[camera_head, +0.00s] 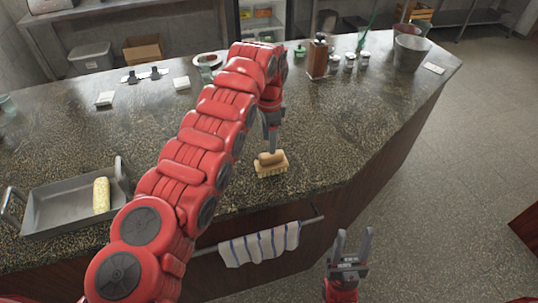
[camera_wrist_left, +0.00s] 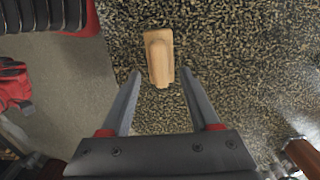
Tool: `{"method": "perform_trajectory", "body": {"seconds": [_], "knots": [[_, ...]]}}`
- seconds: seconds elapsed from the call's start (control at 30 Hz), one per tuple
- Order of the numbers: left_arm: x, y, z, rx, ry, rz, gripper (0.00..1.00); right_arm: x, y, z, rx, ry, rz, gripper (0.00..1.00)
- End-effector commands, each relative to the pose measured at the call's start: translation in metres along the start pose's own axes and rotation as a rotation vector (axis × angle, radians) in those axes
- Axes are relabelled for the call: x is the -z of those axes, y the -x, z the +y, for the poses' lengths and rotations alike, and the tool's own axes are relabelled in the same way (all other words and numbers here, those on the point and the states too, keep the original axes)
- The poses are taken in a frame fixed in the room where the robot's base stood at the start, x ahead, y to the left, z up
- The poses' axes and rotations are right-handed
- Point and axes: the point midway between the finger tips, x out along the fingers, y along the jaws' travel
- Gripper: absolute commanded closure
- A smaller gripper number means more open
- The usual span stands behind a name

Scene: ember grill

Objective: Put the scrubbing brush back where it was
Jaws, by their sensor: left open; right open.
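The scrubbing brush (camera_head: 271,164), with a tan wooden back and pale bristles, lies on the dark speckled counter near its front edge in the head view. In the left wrist view the brush (camera_wrist_left: 159,57) lies just beyond the fingertips, roughly in line with the gap between them. My left gripper (camera_head: 271,150) points down at the brush from above. It is open and empty in the left wrist view (camera_wrist_left: 163,82); whether it touches the brush is unclear. My right gripper (camera_head: 352,238) is open and empty, in front of the counter and low over the floor.
A grey tray (camera_head: 62,217) holding a corn cob (camera_head: 101,195) stands at the left. A striped towel (camera_head: 259,245) hangs on the front rail. A brown bottle (camera_head: 318,57), several small jars and a metal bucket (camera_head: 410,52) stand at the back right. The counter right of the brush is clear.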

Motion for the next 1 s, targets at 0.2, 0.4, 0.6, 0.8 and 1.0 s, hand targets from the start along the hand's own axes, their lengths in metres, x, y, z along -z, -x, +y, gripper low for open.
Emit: {"method": "perform_trajectory", "body": {"seconds": [0.2, 0.4, 0.6, 0.8, 1.0], "knots": [[0.002, 0.038, 0.002, -0.002, -0.002, 0.001, 0.38, 0.000, 0.002, 0.000, 0.000, 0.000, 0.000, 0.50], [0.001, 0.052, 0.001, -0.002, -0.001, 0.001, 0.38, 0.001, -0.004, 0.000, 0.000, 0.000, 0.000, 0.50], [0.000, 0.054, 0.001, -0.002, -0.001, 0.000, 0.38, 0.001, -0.004, 0.000, 0.000, 0.000, 0.000, 0.50], [0.000, 0.053, 0.001, -0.002, -0.001, 0.000, 0.38, 0.001, -0.004, 0.000, 0.000, 0.000, 0.000, 0.50], [0.000, 0.058, 0.001, -0.001, -0.001, 0.000, 0.38, 0.001, -0.009, 0.000, 0.000, 0.000, 0.000, 0.50]]}}
